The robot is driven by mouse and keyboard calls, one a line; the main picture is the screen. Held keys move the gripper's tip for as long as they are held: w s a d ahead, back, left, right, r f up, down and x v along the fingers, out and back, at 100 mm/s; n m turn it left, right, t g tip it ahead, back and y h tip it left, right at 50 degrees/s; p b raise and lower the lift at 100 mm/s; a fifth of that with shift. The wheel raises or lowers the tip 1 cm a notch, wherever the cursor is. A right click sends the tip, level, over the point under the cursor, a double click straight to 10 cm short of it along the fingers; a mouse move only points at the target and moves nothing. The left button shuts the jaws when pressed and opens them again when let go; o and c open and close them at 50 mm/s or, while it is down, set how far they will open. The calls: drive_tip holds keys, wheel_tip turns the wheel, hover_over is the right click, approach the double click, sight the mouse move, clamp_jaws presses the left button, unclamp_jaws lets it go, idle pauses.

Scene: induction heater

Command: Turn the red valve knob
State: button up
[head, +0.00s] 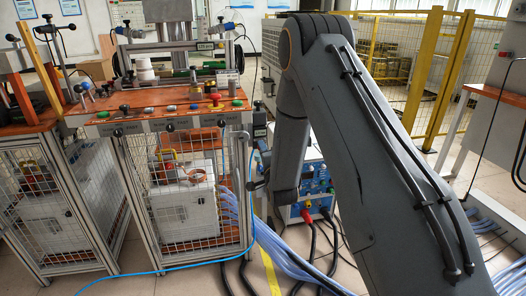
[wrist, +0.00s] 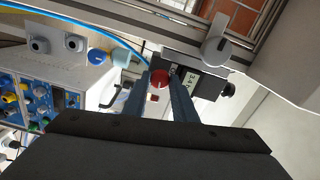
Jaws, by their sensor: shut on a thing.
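The red valve knob (wrist: 160,79) shows in the wrist view as a small round red piece between my two fingertips. My gripper (wrist: 159,88) is shut on it, with one finger on each side. A dark device with a small light display (wrist: 185,80) sits right beside the knob. In the head view my arm hangs down at the right side of the wire-mesh cabinet. I cannot make out the knob in the head view, and my gripper is hard to tell apart from the dark parts there.
The workbench (head: 160,122) with buttons and levers stands on the mesh cabinet, left of my arm. A blue panel unit (head: 318,180) with thick cables stands behind my arm. A blue hose (head: 160,272) and cables lie on the floor. A yellow fence (head: 435,80) stands at the back right.

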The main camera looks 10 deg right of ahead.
drive_tip(key=shift+m, duration=0.9)
drive_tip(key=o, duration=1)
drive_tip(key=shift+d, duration=0.1)
drive_tip(key=shift+o, duration=0.2)
drive_tip(key=shift+s, duration=0.1)
drive_tip(key=s, duration=0.7)
drive_tip(key=shift+s, duration=0.35)
